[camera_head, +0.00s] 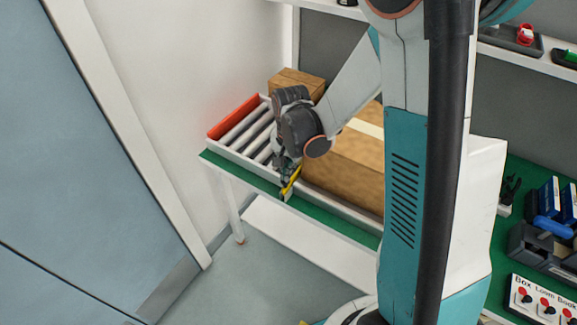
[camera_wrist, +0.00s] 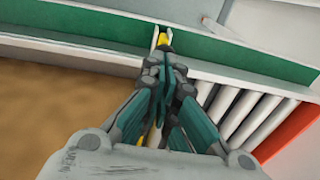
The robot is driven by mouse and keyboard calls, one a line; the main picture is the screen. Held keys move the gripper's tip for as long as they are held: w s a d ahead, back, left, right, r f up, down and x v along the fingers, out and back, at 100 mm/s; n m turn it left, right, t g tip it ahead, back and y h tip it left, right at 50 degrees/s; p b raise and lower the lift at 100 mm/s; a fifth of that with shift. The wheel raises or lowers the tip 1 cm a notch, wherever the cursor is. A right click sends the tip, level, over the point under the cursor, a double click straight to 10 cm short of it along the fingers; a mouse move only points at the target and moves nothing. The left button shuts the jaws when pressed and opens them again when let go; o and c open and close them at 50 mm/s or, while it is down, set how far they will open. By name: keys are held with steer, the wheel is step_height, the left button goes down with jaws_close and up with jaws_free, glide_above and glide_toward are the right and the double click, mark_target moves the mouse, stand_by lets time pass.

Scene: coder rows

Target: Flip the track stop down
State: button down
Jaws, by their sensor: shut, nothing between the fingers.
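The track stop is a yellow bar (camera_head: 291,182) at the front rail of the roller track (camera_head: 243,128), beside the large cardboard box. In the head view it slants from lower left to upper right. In the wrist view its yellow tip (camera_wrist: 163,39) shows just past my fingertips, by a pale bracket on the rail; another bit of yellow shows under my gripper. My gripper (camera_head: 282,166) is shut and empty, right at the stop. It covers the middle of the stop in the wrist view (camera_wrist: 166,66), so I cannot tell whether they touch.
The large cardboard box (camera_head: 345,165) stands on the track right of the stop, with a smaller box (camera_head: 297,80) behind. Bare rollers lead left to a red end plate (camera_head: 233,116). A green table strip (camera_head: 245,173) runs along the front. A wall and blue door (camera_head: 80,150) are left.

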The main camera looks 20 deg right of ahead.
steer(key=shift+f, duration=0.15)
step_height(320, 180, down, 3)
steer(key=shift+b, duration=1.2)
steer(key=shift+r, duration=0.2)
steer(key=shift+r+p, duration=0.3)
steer(key=shift+p, duration=0.1)
step_height(320, 180, up, 13)
steer(key=p, duration=0.6)
steer(key=shift+s+r, duration=0.15)
steer(key=shift+s, duration=0.3)
